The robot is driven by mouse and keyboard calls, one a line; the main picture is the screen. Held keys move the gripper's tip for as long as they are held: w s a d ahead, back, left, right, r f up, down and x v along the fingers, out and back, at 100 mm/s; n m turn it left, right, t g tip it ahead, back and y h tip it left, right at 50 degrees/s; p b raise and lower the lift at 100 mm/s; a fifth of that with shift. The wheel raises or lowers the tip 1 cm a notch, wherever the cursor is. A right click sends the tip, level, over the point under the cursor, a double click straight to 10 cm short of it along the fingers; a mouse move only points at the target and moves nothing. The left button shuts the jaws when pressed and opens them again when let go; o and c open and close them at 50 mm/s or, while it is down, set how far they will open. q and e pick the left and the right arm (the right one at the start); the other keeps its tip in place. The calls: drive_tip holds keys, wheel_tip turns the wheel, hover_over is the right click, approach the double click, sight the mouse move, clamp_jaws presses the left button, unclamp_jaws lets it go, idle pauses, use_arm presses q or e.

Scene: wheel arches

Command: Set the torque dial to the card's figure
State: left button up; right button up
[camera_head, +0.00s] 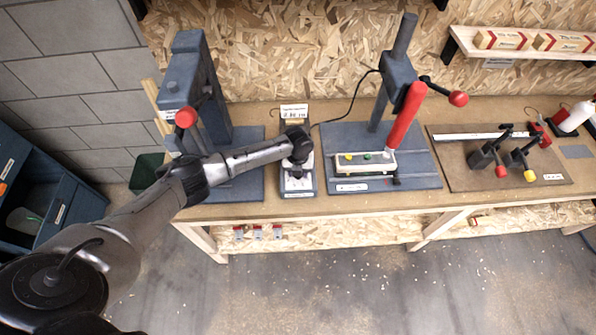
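The torque unit (298,188) is a small grey-blue box with a pale face, standing on the bench between two presses. A white card (294,111) with small print stands behind it; I cannot read its figure surely. My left arm reaches in from the left, and my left gripper (297,172) points down over the unit's face. The gripper and wrist cover the middle of the face, so the dial is hidden. I cannot tell whether the fingers touch the dial or are open or shut. My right gripper is not in view.
A grey press (185,85) stands left of the unit. A press with a red lever (405,115) stands right, with a pale block (363,163) on its base. A board with clamps (500,165) lies farther right. A shelf (520,50) holds boxes.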

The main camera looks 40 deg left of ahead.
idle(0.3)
use_arm(q)
drive_tip(key=o, duration=0.9)
drive_tip(key=shift+r, duration=0.1)
drive_tip(key=shift+r, duration=0.35)
wheel_tip(320, 180, up, 13)
drive_tip(key=shift+f+b, duration=0.1)
drive_tip(key=shift+b, duration=0.2)
